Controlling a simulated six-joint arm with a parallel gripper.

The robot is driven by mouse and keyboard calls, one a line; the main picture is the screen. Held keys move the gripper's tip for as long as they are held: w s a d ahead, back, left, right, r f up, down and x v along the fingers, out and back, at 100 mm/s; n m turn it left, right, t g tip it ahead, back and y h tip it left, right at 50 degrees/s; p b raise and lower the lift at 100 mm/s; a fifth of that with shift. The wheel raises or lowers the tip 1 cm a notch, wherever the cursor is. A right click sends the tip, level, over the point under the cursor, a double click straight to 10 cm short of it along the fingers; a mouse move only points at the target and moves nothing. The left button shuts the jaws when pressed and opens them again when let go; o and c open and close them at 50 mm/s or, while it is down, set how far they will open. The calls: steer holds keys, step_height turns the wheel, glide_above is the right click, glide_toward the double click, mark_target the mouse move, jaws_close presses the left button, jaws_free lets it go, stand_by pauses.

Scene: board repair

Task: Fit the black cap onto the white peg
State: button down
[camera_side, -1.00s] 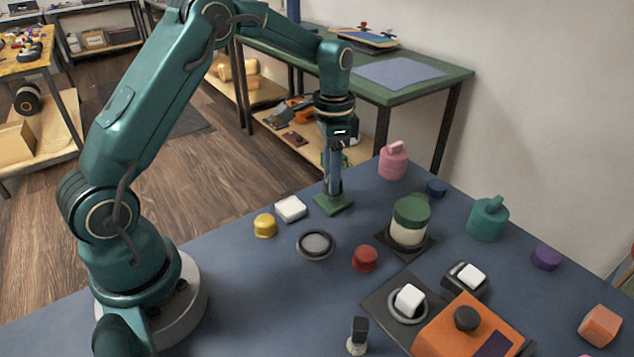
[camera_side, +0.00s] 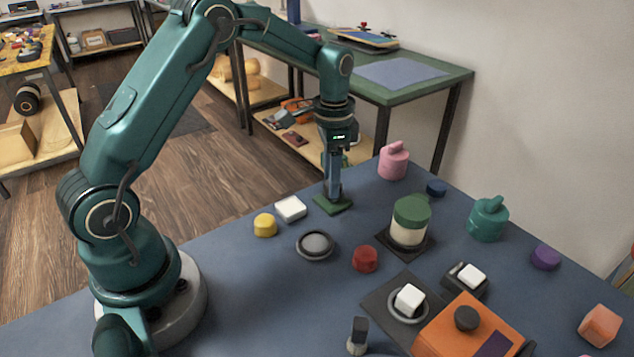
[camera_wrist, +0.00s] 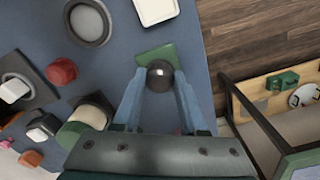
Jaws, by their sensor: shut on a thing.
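The black cap (camera_wrist: 159,76) is a dark rounded piece between my fingertips in the wrist view. My gripper (camera_wrist: 159,84) is shut on it, over a small green square (camera_wrist: 153,55). In the side view my gripper (camera_side: 333,196) points straight down at the green square (camera_side: 346,209), and the fingers hide the cap. I cannot tell whether the cap touches the square. No bare white peg shows clearly; anything under the cap is hidden. A white block (camera_side: 409,299) stands in a grey ring on a dark plate at the lower right.
A white square dish (camera_side: 291,208), yellow cap (camera_side: 265,225), grey round dish (camera_side: 315,244) and red cap (camera_side: 365,259) lie near my gripper. A green-lidded cream jar (camera_side: 409,232) stands to its right. An orange box (camera_side: 470,330) is at the front right.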

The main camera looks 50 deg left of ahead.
steer(key=shift+f, duration=0.1)
steer(key=c, duration=0.7)
jaws_free()
steer(key=shift+c, duration=0.2)
step_height(320, 180, up, 11)
stand_by(0.5)
